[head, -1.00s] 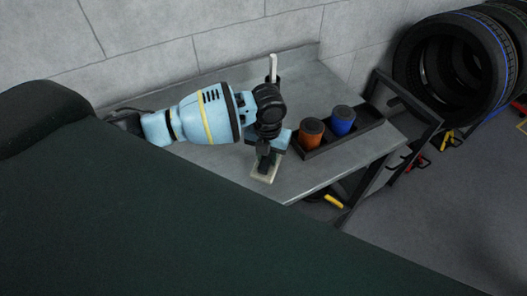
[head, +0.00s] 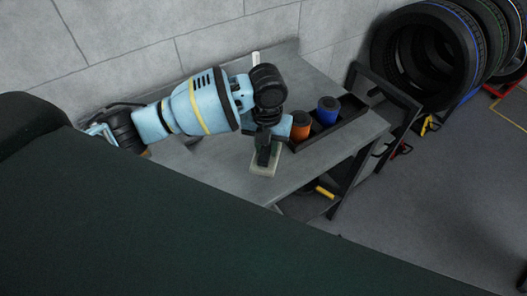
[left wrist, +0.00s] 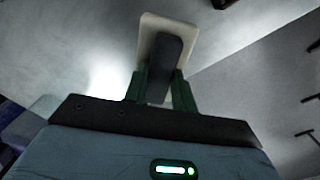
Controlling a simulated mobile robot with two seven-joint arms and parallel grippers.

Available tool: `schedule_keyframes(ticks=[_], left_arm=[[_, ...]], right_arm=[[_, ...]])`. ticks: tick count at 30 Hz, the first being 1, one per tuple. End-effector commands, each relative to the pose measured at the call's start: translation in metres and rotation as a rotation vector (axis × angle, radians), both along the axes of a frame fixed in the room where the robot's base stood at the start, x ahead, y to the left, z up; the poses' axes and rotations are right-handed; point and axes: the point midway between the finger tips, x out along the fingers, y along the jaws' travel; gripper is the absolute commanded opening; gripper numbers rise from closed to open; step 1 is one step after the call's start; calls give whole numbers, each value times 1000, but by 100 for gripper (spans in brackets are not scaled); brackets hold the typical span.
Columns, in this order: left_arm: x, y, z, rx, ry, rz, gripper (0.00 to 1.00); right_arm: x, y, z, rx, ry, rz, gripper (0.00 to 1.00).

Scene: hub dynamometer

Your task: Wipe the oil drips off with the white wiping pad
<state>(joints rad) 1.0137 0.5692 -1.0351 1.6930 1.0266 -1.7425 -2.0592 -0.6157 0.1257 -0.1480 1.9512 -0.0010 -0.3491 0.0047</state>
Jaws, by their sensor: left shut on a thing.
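My left gripper (head: 263,155) is shut on the dark handle of the white wiping pad (head: 262,171). The pad is a pale flat block, seen over the grey bench top (head: 310,170) near its front edge. I cannot tell whether it touches the surface. In the left wrist view the green fingers grip the handle (left wrist: 166,62) from both sides, with the pad (left wrist: 148,36) beyond it. I can make out no oil drips in either view; the arm and pad hide part of the bench top. My right gripper is not in view.
A black tray (head: 352,110) with an orange can (head: 301,127) and a blue can (head: 328,111) stands right of the gripper. A white upright object (head: 255,61) is behind my arm. Tires (head: 425,55) stand at the back right. A grey wall backs the bench.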

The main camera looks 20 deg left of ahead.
Motion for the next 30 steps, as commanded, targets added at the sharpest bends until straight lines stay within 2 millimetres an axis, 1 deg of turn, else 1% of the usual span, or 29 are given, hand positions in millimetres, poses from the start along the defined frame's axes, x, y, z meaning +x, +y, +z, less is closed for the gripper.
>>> schedule_keyframes(ticks=[3, 9, 25, 30], left_arm=[[2, -3, 11, 0, -2, 3, 2], [3, -5, 22, 0, 0, 9, 2], [3, -5, 22, 0, 0, 9, 2], [-2, 0, 19, -2, 2, 24, 2]], right_arm=[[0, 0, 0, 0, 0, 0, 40], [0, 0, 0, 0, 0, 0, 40], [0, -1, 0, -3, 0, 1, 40], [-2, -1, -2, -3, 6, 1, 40]])
